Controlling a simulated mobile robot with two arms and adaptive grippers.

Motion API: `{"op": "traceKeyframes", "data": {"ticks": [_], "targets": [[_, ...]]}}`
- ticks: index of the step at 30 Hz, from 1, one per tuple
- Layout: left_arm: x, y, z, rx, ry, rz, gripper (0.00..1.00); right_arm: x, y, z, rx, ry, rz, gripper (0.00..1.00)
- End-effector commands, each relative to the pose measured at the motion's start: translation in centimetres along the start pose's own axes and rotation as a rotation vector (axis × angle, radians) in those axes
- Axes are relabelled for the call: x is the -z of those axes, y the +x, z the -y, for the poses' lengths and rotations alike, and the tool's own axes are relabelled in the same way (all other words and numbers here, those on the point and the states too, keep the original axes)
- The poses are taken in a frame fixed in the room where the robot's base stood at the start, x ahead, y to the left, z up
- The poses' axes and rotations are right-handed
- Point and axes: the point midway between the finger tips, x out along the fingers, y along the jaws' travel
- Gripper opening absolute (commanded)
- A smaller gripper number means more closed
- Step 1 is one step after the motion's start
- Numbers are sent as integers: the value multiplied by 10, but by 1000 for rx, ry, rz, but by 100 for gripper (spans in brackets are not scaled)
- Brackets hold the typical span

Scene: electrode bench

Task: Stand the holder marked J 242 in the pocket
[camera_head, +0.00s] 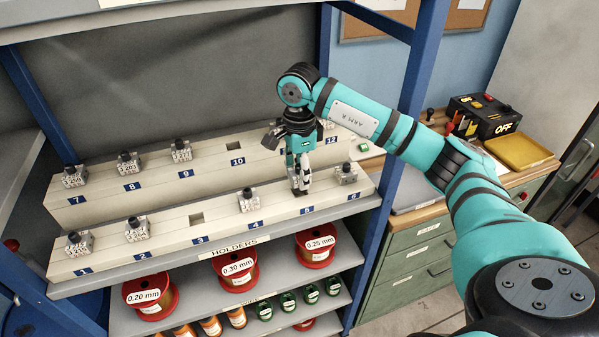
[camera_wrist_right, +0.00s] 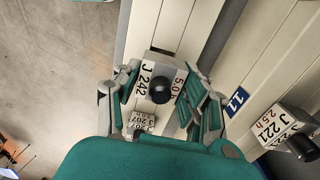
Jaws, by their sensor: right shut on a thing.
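The holder marked J 242 (camera_wrist_right: 162,88), a pale block with a black knob and a "5.0 h" label, sits between the fingers of my right gripper in the right wrist view. My right gripper (camera_head: 301,188) is shut on it and points down at place 5 of the front row in the head view. The fingers hide the holder there. I cannot tell whether it is seated or slightly raised. Empty square pockets show at place 3 (camera_head: 197,218) of the front row and at place 10 (camera_head: 235,147) of the back row. My left gripper is not in view.
Neighbouring holders stand at place 4 (camera_head: 249,201) and place 6 (camera_head: 346,173). The J 207 holder (camera_wrist_right: 142,121) is close below my fingers in the wrist view. Several holders fill the back row. Blue shelf posts (camera_head: 383,220) rise at the right. Red spools (camera_head: 236,270) lie below.

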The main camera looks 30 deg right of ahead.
Motion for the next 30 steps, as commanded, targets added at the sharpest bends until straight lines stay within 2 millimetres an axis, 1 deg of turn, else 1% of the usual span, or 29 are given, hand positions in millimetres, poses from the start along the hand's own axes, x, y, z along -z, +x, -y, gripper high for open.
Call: {"op": "traceKeyframes", "data": {"ticks": [11, 30], "targets": [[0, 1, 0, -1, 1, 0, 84, 0, 0, 0, 1, 0, 0, 0], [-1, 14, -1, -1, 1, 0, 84, 0, 16, 0, 1, 0, 0, 0]]}}
